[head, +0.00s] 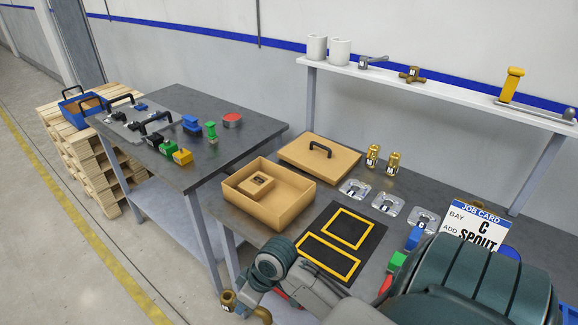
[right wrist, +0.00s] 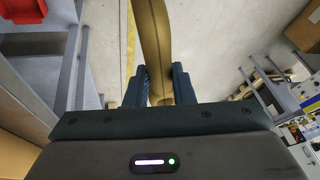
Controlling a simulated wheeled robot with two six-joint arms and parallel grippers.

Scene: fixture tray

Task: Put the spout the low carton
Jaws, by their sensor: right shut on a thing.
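The brass spout (right wrist: 153,40) is a curved pipe, clamped between the fingers of my right gripper (right wrist: 160,86) in the right wrist view. In the head view the spout (head: 262,314) shows at the bottom edge, partly hidden by my right gripper (head: 243,303). It is held in front of the bench, over the gap beside its near edge. The low open carton (head: 292,221) is tan and stands on the bench, above and to the right of the gripper in the picture. A small tan box (head: 256,185) sits inside its left part. My left gripper is not in view.
The carton's lid (head: 318,157) with a black handle lies behind it. A black mat (head: 349,229) with yellow frames lies to its right. Two brass fittings (head: 373,155), clear trays (head: 357,189) and a job card (head: 474,232) reading "C SPOUT" are farther right. A second table (head: 240,125) stands left.

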